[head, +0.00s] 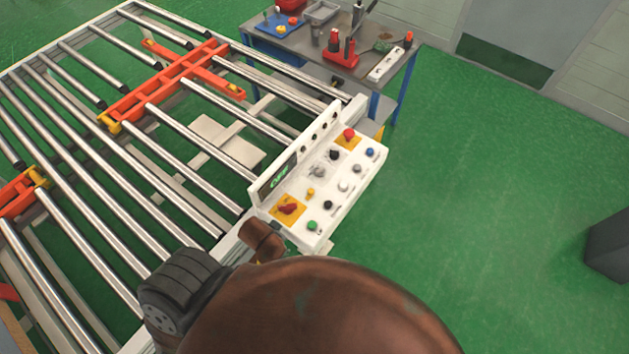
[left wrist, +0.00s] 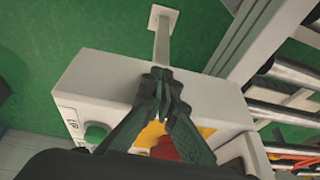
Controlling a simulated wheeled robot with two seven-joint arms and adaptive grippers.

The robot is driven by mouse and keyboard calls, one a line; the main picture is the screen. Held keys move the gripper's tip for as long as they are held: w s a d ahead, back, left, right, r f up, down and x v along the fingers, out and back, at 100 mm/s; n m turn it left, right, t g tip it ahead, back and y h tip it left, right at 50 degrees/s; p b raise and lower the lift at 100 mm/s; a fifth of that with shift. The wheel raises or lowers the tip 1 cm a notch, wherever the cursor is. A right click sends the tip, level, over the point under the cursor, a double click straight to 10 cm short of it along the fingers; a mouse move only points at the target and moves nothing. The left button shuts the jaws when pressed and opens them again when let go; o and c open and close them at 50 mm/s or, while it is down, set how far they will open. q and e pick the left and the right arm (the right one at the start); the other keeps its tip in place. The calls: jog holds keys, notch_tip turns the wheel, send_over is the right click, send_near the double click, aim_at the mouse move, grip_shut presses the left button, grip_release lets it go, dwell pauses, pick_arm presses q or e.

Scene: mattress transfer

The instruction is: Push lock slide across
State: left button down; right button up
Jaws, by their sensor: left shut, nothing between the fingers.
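The white control box (head: 345,193) is at the end of the roller conveyor in the head view. A red switch (head: 288,208) sits on a yellow plate at its near left corner. In the left wrist view my left gripper (left wrist: 160,80) is shut and empty. Its dark fingers cross in front of the box (left wrist: 95,80), and they partly hide the yellow plate (left wrist: 150,134) and red switch (left wrist: 165,151). I cannot tell whether the fingertips touch the box. In the head view my brown arm hides most of this gripper. I cannot make out a lock slide for certain.
The box also carries a green button (head: 312,225), a blue button (head: 370,152) and several other knobs. Metal rollers (head: 195,165) with orange crossed stops (head: 170,78) fill the left. A tool table (head: 300,48) stands behind. The green floor at right is clear up to a dark block (head: 608,246).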

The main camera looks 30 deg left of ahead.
pick_arm(q)
notch_tip(320, 180, up, 9)
jog(key=w+d+m+p, duration=0.1)
jog(key=w+d+p, duration=0.1)
jog(key=w+d+r+m+h, duration=0.35)
jog(key=w+d, duration=0.35)
jog(key=w, duration=0.4)
jog(key=w+a+r+y, duration=0.1)
jog(key=w+a+r, duration=0.4)
jog(key=w+a, duration=0.2)
jog(key=shift+w+a+m+g+b, duration=0.3)
jog(key=shift+w+m, duration=0.05)
jog(key=shift+w, duration=0.5)
